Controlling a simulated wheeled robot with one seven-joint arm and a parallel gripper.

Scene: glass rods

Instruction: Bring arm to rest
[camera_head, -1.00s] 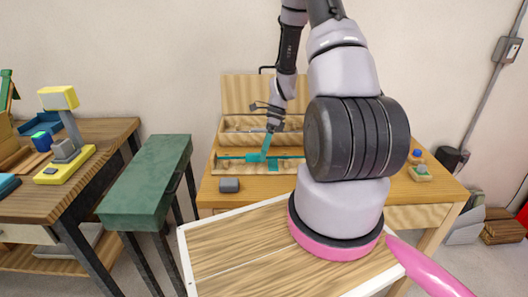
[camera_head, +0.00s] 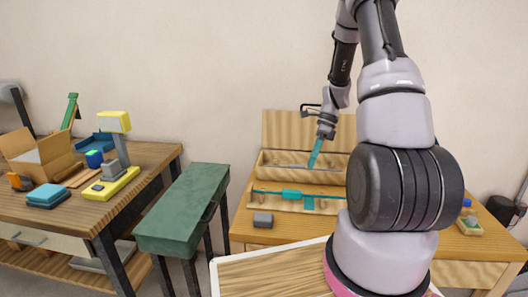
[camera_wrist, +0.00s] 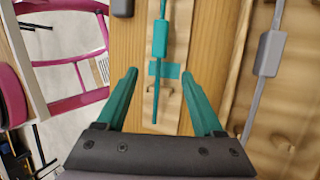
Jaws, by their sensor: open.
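My gripper (camera_head: 314,160) is open, with teal fingers pointing down over the wooden fixture on the back table. In the wrist view my gripper (camera_wrist: 159,74) has its two fingers spread and nothing held between them. A teal rod with a teal block (camera_wrist: 160,38) lies along the narrow wooden rack beneath the fingers, apart from them. The same teal rod (camera_head: 291,193) lies along the rack in the head view. A grey rod with a grey block (camera_wrist: 270,53) lies in the wooden box to the right in the wrist view.
A wooden box with a raised back panel (camera_head: 308,130) stands behind the rack. A small grey block (camera_head: 263,220) sits near the table's front edge. A green bench (camera_head: 183,215) and a cluttered side table (camera_head: 137,195) stand to the left. Floor shows between them.

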